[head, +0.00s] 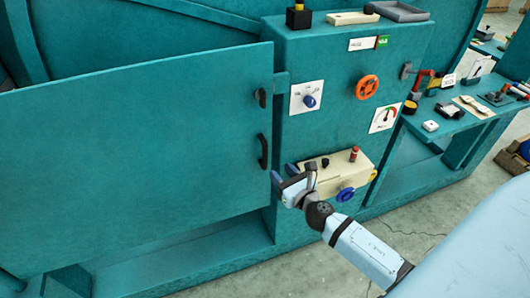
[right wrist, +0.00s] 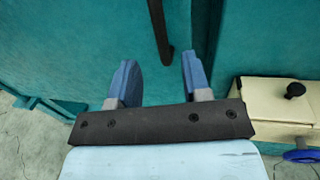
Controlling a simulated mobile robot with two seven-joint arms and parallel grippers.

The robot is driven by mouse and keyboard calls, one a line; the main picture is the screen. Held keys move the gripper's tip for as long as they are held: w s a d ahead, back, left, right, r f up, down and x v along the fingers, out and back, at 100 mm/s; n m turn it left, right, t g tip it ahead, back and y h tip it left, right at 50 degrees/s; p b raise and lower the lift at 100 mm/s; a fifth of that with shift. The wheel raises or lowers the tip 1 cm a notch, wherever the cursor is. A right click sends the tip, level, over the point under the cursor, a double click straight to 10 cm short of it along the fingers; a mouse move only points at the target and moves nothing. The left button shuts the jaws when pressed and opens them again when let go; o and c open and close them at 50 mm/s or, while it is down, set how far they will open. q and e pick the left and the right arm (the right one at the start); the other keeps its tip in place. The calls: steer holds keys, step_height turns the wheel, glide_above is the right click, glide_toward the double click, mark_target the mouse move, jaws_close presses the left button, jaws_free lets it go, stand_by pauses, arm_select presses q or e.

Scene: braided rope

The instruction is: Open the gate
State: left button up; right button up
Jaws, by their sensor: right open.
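The gate (head: 130,150) is a wide teal panel at the left of the head view, standing flush beside the teal cabinet, apparently closed. It carries a long black handle (head: 263,151) near its right edge and a smaller black fitting (head: 261,97) above. My right gripper (head: 293,177) is open and empty, just below and right of the long handle. In the right wrist view the handle (right wrist: 159,30) lies ahead of the open blue fingers (right wrist: 157,68), lined up with the gap between them. Contact does not show. My left gripper is not in view.
A cream box (head: 335,172) with a blue wheel (head: 346,194) sticks out right beside my right gripper. The cabinet front (head: 330,110) holds a dial plate (head: 307,97) and an orange wheel (head: 367,87). A teal workbench (head: 450,140) with small items stands right; open floor lies in front.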

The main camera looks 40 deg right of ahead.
mark_target(267, 156)
steer(key=w+p, duration=0.1)
steer(key=w, duration=0.8)
steer(key=shift+w+d, duration=0.15)
steer(key=shift+w, duration=0.1)
jaws_close()
